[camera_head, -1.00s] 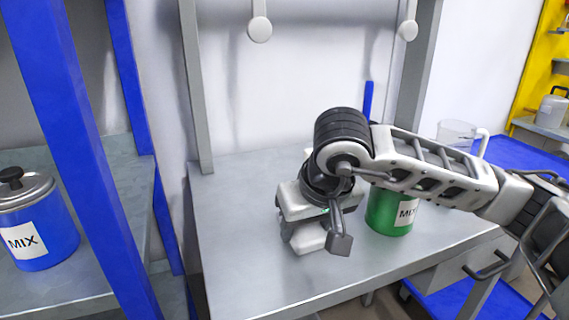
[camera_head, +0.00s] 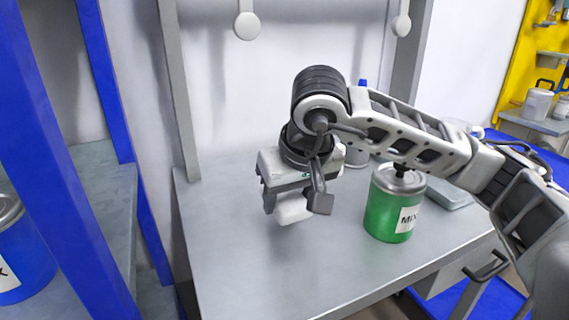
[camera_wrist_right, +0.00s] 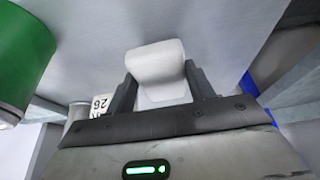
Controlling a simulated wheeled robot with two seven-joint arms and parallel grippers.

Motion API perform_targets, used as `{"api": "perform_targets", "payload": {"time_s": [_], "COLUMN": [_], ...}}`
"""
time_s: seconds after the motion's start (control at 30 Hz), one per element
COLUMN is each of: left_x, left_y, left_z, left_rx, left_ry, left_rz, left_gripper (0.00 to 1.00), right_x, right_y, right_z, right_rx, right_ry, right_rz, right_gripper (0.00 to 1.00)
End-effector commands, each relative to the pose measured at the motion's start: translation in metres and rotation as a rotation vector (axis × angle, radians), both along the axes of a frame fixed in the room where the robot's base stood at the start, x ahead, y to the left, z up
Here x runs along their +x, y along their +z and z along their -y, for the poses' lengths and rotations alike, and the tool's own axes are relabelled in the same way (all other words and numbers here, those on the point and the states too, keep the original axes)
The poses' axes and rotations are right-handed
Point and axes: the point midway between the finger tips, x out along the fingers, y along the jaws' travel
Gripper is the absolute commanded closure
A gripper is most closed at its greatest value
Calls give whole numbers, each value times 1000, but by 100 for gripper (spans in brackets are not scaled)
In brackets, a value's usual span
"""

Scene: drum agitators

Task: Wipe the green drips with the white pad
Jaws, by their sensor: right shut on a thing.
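My right gripper (camera_head: 282,200) is shut on the white pad (camera_head: 294,211), low over the grey bench (camera_head: 235,265). The pad also shows between both fingers in the right wrist view (camera_wrist_right: 157,62). I cannot tell whether it touches the bench top. A green drum (camera_head: 382,215) with a MIX label and a grey lid stands upright to the right of the gripper, apart from it. It also shows at the left of the right wrist view (camera_wrist_right: 22,55). I see no green drips on the visible bench; my gripper and arm hide part of it. My left gripper is out of view.
A grey container (camera_head: 356,153) stands behind my right arm. A flat grey object (camera_head: 452,193) lies right of the green drum. A blue drum (camera_head: 22,250) stands on a shelf behind a blue post (camera_head: 75,190) at left. The bench's front left is clear.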

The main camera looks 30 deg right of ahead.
Motion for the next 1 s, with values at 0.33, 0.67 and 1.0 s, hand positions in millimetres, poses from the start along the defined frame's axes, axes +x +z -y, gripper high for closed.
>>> {"api": "perform_targets", "payload": {"time_s": [0.33, 0.67, 1.0], "left_x": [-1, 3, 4], "left_y": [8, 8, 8], "left_z": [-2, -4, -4], "left_rx": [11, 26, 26], "left_ry": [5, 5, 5], "left_rz": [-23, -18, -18], "left_gripper": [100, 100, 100], "right_x": [-1, -2, -2], "right_y": [36, 44, 43], "right_z": [4, 5, 5], "right_rx": [1, 0, 0], "right_ry": [-9, -12, -12], "right_rz": [2, 2, 2], "right_gripper": [68, 68, 68]}}
